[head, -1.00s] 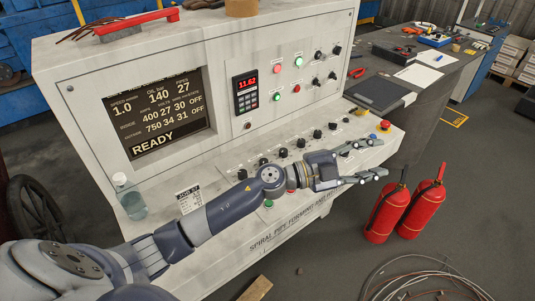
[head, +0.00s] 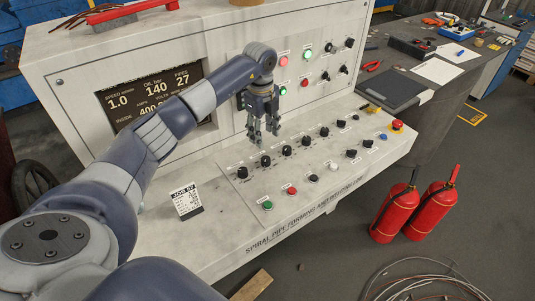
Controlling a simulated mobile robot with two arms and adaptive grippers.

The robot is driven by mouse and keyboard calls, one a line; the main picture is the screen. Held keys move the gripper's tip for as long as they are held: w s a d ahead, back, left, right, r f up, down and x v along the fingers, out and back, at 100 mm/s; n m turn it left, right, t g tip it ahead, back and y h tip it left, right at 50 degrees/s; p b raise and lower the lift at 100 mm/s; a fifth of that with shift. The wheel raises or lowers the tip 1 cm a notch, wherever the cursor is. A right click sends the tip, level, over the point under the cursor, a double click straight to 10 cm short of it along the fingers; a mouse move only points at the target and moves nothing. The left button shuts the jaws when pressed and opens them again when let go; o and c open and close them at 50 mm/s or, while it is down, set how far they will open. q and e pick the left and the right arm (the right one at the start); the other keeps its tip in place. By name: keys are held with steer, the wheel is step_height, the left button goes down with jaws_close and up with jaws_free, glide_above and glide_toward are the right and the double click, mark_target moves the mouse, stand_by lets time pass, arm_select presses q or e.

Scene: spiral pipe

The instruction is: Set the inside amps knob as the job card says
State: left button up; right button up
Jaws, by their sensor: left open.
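My left gripper (head: 265,136) is open and empty, pointing down just above the back edge of the sloped control desk (head: 225,205). Black knobs stand in a row below it: one at the left end (head: 242,172), one nearest below the fingertips (head: 265,161), another just right (head: 287,151), and more further right. Their labels are too small to read, so I cannot tell which is the inside amps knob. The job card (head: 186,201), headed JOB 57, stands left on the desk; its lines are unreadable. The display (head: 118,102) is partly hidden by my arm. My right gripper is out of view.
A green button (head: 267,205), a red button (head: 292,191) and more knobs sit in the front row. A red emergency button (head: 397,126) is at the right end. The upright panel is close behind the gripper. Red extinguishers (head: 395,212) stand on the floor right.

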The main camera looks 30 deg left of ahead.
mark_target(266, 159)
arm_select(q)
steer(key=f, duration=0.3)
steer(key=f+p, duration=0.1)
steer(key=f, duration=0.3)
steer(key=f+p, duration=0.1)
steer(key=f, duration=0.2)
steer(key=shift+w+d+f, duration=0.1)
steer(key=shift+w+f, duration=0.15)
steer(key=shift+f, duration=0.05)
steer(key=c, duration=1)
